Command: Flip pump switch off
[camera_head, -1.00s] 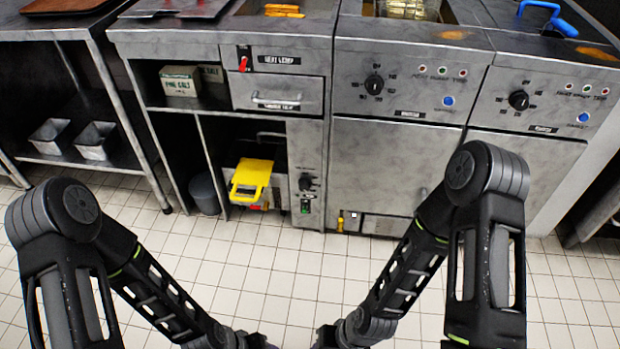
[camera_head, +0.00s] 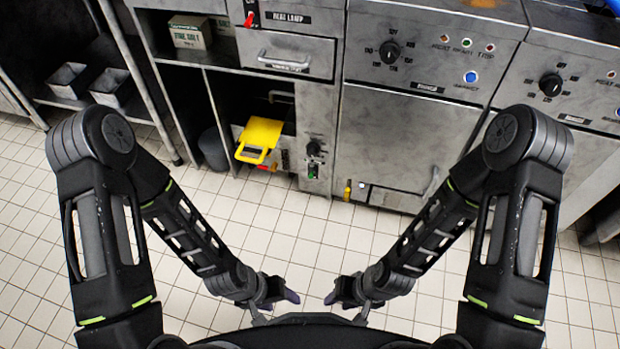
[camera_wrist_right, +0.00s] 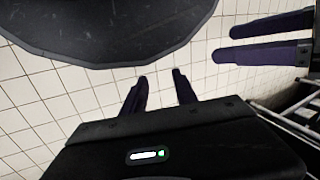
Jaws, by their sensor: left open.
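A panel below the counter carries a black knob (camera_head: 314,148) and, under it, a small switch with a green part (camera_head: 312,172). No label on this switch can be read, so I cannot tell if it is the pump switch or how it is set. My left gripper (camera_head: 288,297) and my right gripper (camera_head: 333,299) are low in front of my body, far from the panel. In the right wrist view, the right gripper's (camera_wrist_right: 160,88) two dark fingers are apart with nothing between them. The left gripper's fingers (camera_wrist_right: 268,38) show apart at the upper right.
A yellow object (camera_head: 260,136) sticks out of the open bay left of the panel. A red switch (camera_head: 249,19) is on the heat lamp panel above. Fryer fronts (camera_head: 405,140) stand to the right. A grey bin (camera_head: 213,148) is at the left. The tiled floor between is clear.

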